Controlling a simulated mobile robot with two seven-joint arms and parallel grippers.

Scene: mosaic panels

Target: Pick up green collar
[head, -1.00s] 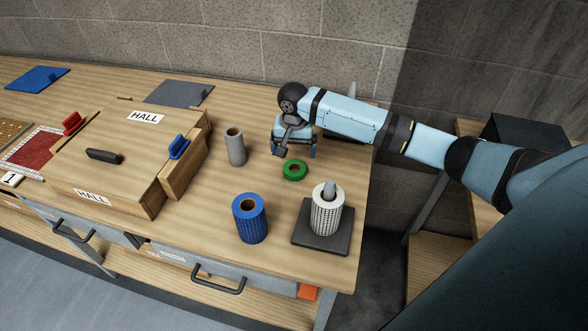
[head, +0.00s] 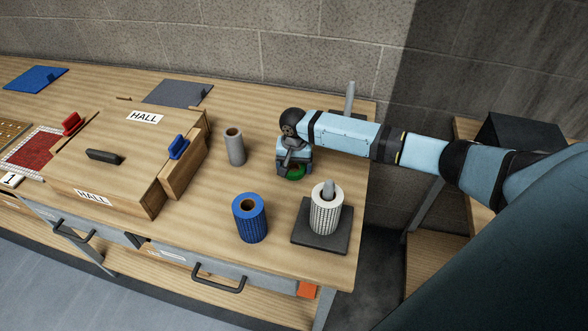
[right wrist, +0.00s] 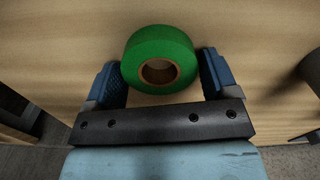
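The green collar (head: 296,177) is a short green ring with a brown inner core, lying on the wooden workbench. In the head view my right gripper (head: 292,172) is down over it and hides most of it. In the right wrist view the green collar (right wrist: 160,60) sits between the two blue finger pads of my right gripper (right wrist: 160,82). The fingers are open, one on each side, with a small gap visible at the right; on the left the finger is very close to the collar. My left gripper is not in view.
A white mesh roll (head: 326,216) stands on a peg on a dark base plate (head: 312,241) in front of the collar. A blue roll (head: 249,218) and a grey roll (head: 235,147) stand to the left. A wooden HALL box (head: 125,160) is further left.

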